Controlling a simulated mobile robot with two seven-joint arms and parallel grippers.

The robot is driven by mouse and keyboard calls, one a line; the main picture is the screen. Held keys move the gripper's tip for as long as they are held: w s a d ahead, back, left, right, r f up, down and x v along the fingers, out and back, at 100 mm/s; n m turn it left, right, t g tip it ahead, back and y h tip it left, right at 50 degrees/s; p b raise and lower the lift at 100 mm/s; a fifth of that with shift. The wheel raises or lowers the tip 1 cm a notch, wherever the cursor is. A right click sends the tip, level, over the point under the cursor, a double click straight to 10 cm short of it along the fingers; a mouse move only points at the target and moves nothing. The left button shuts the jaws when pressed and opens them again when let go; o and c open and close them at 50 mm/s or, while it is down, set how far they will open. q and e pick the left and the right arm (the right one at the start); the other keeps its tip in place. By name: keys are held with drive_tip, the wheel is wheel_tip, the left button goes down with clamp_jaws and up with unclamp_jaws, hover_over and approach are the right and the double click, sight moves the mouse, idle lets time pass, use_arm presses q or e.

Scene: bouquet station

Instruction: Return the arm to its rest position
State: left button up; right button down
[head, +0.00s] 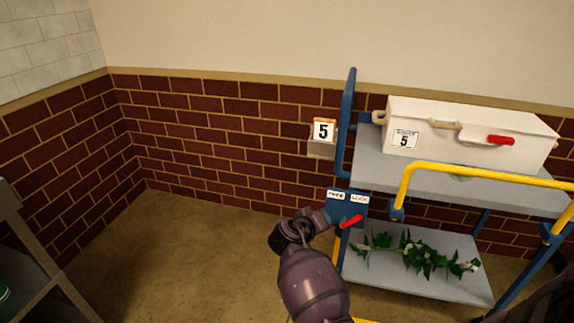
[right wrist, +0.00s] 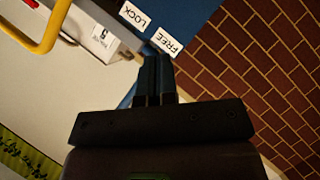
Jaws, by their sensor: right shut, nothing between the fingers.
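My right arm reaches up from the bottom middle of the head view, and its gripper (head: 322,217) is in front of the blue lever panel. In the right wrist view the gripper (right wrist: 154,62) is shut, with nothing between its fingers. The fingertips lie close to the blue panel (right wrist: 190,18) in the picture; I cannot tell whether they touch it. The panel carries a FREE label (head: 336,195) and a LOCK label (head: 360,199). A red lever (head: 351,221) shows below the LOCK label, just right of the gripper. My left gripper is not in view.
A cart with a yellow rail (head: 480,172) and blue posts (head: 346,120) stands at right. A white box (head: 480,115) marked 5 is on its upper shelf. White flowers with leaves (head: 425,257) lie below. A 5 sign (head: 323,130) is on the brick wall. Floor at left is clear.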

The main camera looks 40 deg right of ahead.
use_arm(q)
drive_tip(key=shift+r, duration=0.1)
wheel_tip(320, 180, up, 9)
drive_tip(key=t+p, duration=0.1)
drive_tip(key=p, duration=0.9)
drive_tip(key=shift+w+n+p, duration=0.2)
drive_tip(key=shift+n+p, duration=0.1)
drive_tip(key=shift+p, duration=0.05)
use_arm(e)
drive_tip(key=s+a+n+t+y, duration=0.2)
drive_tip(key=s+a+y, duration=0.2)
drive_tip(key=s, duration=0.6)
drive_tip(key=s+a+r+n+t+y, duration=0.1)
drive_tip(key=s+a+y, duration=0.4)
drive_tip(key=s, duration=0.6)
drive_tip(key=s+a+r+n+t+y, duration=0.1)
drive_tip(key=s+a+n+t+y, duration=0.2)
drive_tip(key=s+a, duration=0.5)
drive_tip(key=s+t+y, duration=0.1)
drive_tip(key=s+t, duration=0.1)
drive_tip(key=s, duration=0.1)
drive_tip(key=shift+a, duration=0.25)
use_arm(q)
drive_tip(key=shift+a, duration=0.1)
use_arm(e)
drive_tip(key=shift+r, duration=0.1)
